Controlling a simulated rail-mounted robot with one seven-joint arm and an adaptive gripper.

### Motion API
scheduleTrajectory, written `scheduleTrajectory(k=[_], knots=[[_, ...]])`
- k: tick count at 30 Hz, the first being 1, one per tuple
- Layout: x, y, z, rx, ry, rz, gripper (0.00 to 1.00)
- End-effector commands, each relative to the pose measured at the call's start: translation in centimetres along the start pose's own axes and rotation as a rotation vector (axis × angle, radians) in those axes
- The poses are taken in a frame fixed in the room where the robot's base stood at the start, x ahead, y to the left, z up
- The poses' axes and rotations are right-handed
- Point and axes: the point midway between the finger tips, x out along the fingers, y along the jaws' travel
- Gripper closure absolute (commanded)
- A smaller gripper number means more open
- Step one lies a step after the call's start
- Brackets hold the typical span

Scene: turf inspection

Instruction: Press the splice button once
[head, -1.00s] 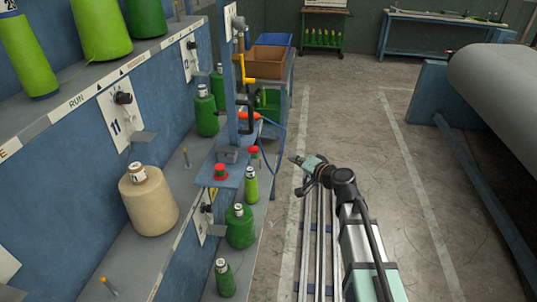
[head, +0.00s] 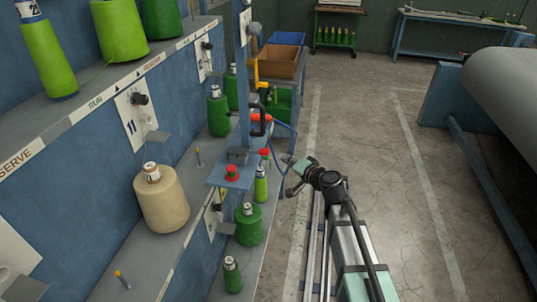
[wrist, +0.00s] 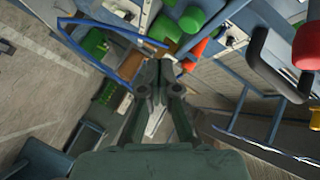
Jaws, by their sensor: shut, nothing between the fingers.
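A red mushroom button (head: 232,172) sits on a small blue ledge (head: 225,182) fixed to the blue post. A second red knob (head: 265,153) shows just right of the ledge; I cannot read any label telling which is the splice button. In the wrist view a red button (wrist: 306,48) is at the right edge. My gripper (head: 287,163) is over the aisle, to the right of the ledge and apart from both red tops. In the wrist view its fingers (wrist: 163,66) are closed together and empty.
An orange-handled tool (head: 261,118) and a looping blue cable (head: 294,140) lie close to my gripper. Green cones (head: 249,225) and a beige cone (head: 162,198) stand on the shelves.

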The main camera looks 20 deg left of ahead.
Motion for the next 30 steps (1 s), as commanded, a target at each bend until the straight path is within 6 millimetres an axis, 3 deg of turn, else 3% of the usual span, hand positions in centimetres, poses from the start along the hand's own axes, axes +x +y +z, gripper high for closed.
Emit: scheduleTrajectory(k=[10, 30], knots=[[2.0, -1.4, 1.4, -0.001, 0.0, 0.0, 1.0], [2.1, -1.5, 1.5, 0.0, 0.0, 0.0, 1.0]])
